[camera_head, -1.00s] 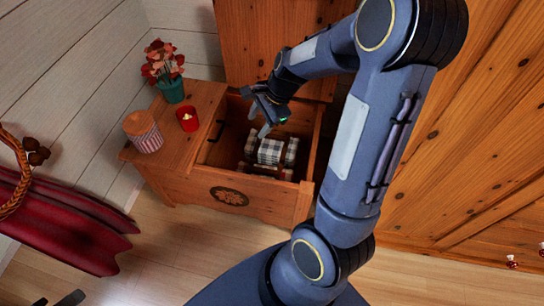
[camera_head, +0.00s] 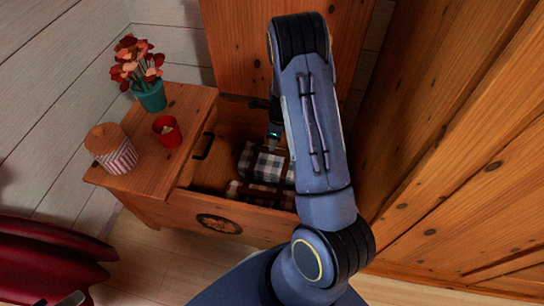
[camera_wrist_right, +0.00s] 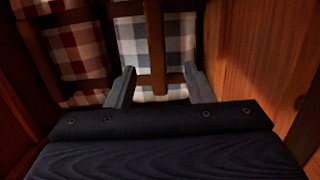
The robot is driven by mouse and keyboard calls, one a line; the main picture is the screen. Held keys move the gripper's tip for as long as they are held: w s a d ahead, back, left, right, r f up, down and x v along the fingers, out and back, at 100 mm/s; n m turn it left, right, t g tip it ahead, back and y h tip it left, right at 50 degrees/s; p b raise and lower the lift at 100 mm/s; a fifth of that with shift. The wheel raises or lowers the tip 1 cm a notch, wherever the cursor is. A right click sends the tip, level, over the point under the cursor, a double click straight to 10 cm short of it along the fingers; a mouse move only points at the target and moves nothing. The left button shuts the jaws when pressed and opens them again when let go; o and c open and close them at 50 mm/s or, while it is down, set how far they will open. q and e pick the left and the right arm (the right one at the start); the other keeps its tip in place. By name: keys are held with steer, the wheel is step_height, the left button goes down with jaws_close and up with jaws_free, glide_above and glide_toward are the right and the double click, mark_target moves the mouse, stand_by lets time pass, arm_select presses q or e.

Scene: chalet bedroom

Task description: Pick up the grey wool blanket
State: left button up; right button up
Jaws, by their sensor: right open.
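The grey wool blanket (camera_head: 268,166), a grey-and-white checked bundle with brown straps, lies inside the open wooden chest (camera_head: 262,232). In the right wrist view the grey checked blanket (camera_wrist_right: 176,38) lies just ahead, with a brown strap running down its middle. My right gripper (camera_wrist_right: 160,88) is open, its two fingers apart on either side of that strap, over or close to the cloth; contact cannot be told. In the head view my right arm hides part of the blanket and most of the right gripper (camera_head: 273,138). A small dark piece at the bottom left edge may be my left gripper (camera_head: 72,298).
A red-and-white checked bundle (camera_wrist_right: 78,50) lies left of the grey one. The chest's wooden walls (camera_wrist_right: 252,50) stand close on both sides. On the chest's left top are a flower pot (camera_head: 150,96), a red candle cup (camera_head: 166,131) and a striped jar (camera_head: 112,152).

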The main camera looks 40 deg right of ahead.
mark_target(272, 160)
steer(key=f+b, duration=0.1)
steer(key=f, duration=0.1)
steer(key=f+b, duration=0.1)
steer(key=f, duration=0.2)
steer(key=a+f+b, duration=0.1)
steer(key=f+b, duration=0.1)
steer(key=shift+w+f, duration=0.25)
steer(key=shift+w, duration=0.05)
steer(key=shift+r, duration=0.1)
jaws_close()
stand_by(1.0)
